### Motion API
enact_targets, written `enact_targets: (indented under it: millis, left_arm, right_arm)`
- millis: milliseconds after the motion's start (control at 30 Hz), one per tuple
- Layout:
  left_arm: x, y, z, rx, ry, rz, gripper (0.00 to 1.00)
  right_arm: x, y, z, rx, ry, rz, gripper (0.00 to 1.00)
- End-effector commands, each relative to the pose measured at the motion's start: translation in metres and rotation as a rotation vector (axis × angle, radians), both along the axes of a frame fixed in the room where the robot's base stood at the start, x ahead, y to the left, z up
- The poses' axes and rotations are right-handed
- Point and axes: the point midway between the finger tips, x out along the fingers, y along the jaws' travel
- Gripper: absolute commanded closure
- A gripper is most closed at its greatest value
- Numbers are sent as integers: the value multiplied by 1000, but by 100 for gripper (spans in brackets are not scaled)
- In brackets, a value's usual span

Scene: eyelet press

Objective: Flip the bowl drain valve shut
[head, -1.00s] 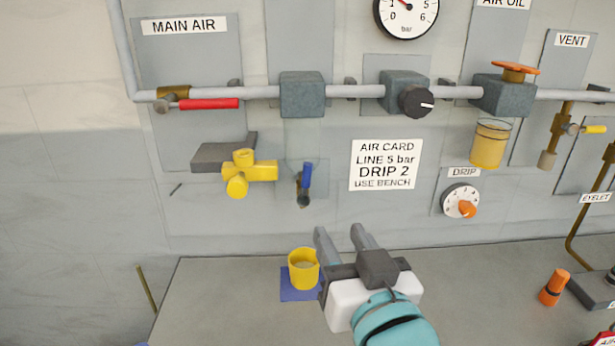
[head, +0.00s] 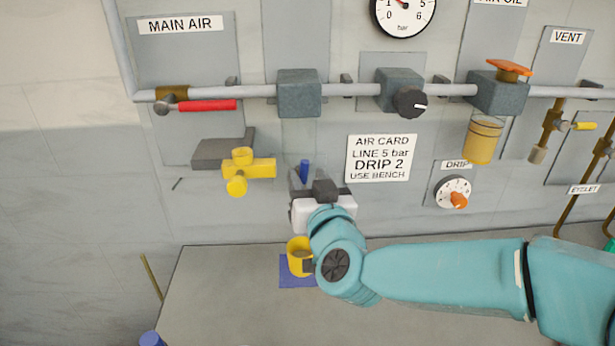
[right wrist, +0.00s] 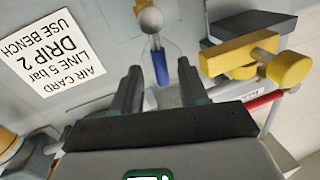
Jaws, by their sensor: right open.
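The bowl drain valve's blue lever (head: 304,169) points up on the wall panel below the pipe. My right gripper hides most of the valve in the head view. In the right wrist view the picture is turned over, and the blue lever (right wrist: 161,69) shows with the valve's grey round end (right wrist: 151,20). My right gripper (head: 308,186) is open in front of the valve. In the right wrist view its two fingers (right wrist: 157,76) stand either side of the lever, with gaps on both sides. I cannot tell how deep the lever reaches between them. My left gripper is not in view.
A yellow fitting (head: 247,170) sticks out to the left of the valve. A yellow cup (head: 297,256) stands on a blue mat (head: 296,281) just below my right gripper. The air card (head: 381,158) and drip dial (head: 453,191) are to the right.

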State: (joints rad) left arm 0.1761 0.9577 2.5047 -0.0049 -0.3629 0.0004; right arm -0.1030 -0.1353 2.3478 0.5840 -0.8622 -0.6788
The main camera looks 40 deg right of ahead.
Motion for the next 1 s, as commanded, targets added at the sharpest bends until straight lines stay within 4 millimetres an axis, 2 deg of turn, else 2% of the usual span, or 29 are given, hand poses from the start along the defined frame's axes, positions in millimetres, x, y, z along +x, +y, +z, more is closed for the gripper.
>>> enact_targets:
  millis: [100, 367, 400, 467, 500, 533, 767, 1000]
  left_arm:
    - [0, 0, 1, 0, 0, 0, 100]
    - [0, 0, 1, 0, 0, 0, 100]
    - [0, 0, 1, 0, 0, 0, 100]
    - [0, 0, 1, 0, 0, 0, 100]
    - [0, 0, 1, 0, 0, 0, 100]
    - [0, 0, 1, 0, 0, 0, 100]
    - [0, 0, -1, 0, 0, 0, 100]
    - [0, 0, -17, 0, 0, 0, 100]
  right_arm:
    - [7, -3, 0, -1, 0, -1, 57]
    - [8, -3, 0, -1, -1, 0, 57]
    - [8, -3, 0, -1, -1, 0, 63]
    - [8, -3, 0, -1, -1, 0, 83]
    - [8, -3, 0, -1, -1, 0, 96]
    - [8, -3, 0, -1, 0, 0, 100]
    - [7, -3, 0, 2, -3, 0, 100]
    - [5, -6, -5, 62, -39, 0, 100]
